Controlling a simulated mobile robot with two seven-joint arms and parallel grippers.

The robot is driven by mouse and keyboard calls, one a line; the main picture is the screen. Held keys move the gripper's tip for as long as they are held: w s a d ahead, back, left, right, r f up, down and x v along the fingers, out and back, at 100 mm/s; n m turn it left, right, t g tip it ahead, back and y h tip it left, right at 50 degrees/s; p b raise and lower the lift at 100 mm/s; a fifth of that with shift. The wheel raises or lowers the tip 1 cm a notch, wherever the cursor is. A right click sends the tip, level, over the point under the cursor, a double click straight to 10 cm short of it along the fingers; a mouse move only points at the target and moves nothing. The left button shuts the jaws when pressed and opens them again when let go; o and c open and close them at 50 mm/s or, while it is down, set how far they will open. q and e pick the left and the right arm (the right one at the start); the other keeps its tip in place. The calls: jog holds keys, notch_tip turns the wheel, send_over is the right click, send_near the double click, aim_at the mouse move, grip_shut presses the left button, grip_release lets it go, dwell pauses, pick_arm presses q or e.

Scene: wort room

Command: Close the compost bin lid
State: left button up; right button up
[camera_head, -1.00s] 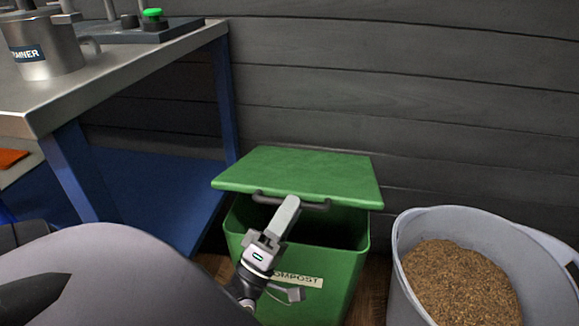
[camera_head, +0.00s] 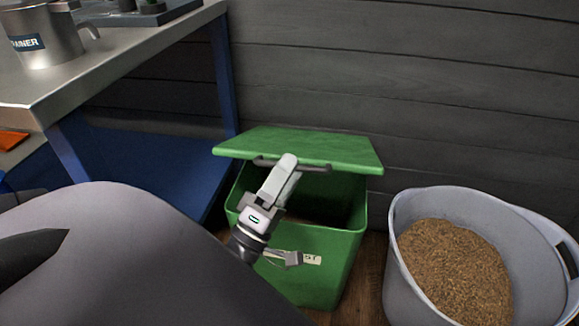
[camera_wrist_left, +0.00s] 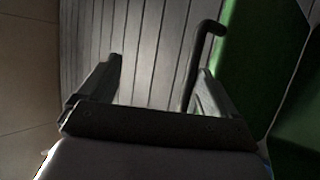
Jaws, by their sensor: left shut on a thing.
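The green compost bin (camera_head: 318,270) stands on the floor by the wall, with a partly covered white label on its front. Its green lid (camera_head: 310,143) is partly open. The lid's front edge stands above the bin's rim, leaving a dark gap. A dark bar handle (camera_head: 315,169) runs along the lid's front edge. My left gripper (camera_head: 288,165) is shut on this handle, and its fingers hide part of it. In the left wrist view, the handle (camera_wrist_left: 205,40) shows close to the right finger, with the green lid (camera_wrist_left: 262,50) at the right. My right gripper is not in view.
A grey tub (camera_head: 400,265) of brown grain stands right of the bin. A metal-topped table (camera_head: 130,60) with blue legs stands at the left, bearing a metal jug (camera_head: 50,45). A grey plank wall (camera_head: 430,90) is close behind the bin.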

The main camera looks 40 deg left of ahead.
pick_arm(q)
jog(key=shift+b+v, duration=0.4)
jog(key=shift+v, duration=0.5)
jog(key=shift+c, duration=0.4)
jog(key=shift+s, duration=0.4)
jog(key=c, duration=0.7)
jog(key=shift+w+a+f+b+v, duration=0.15)
jog(key=shift+b+v, duration=0.2)
jog(key=shift+v, duration=0.4)
jog(key=shift+w+f+b+v, duration=0.1)
jog(key=shift+b+v, duration=0.25)
jog(key=shift+v, duration=0.45)
jog(key=shift+w+a+f+b+v, duration=0.15)
jog(key=shift+b+v, duration=0.2)
jog(key=shift+v, duration=0.4)
jog(key=shift+s, duration=0.1)
jog(key=shift+d, duration=0.1)
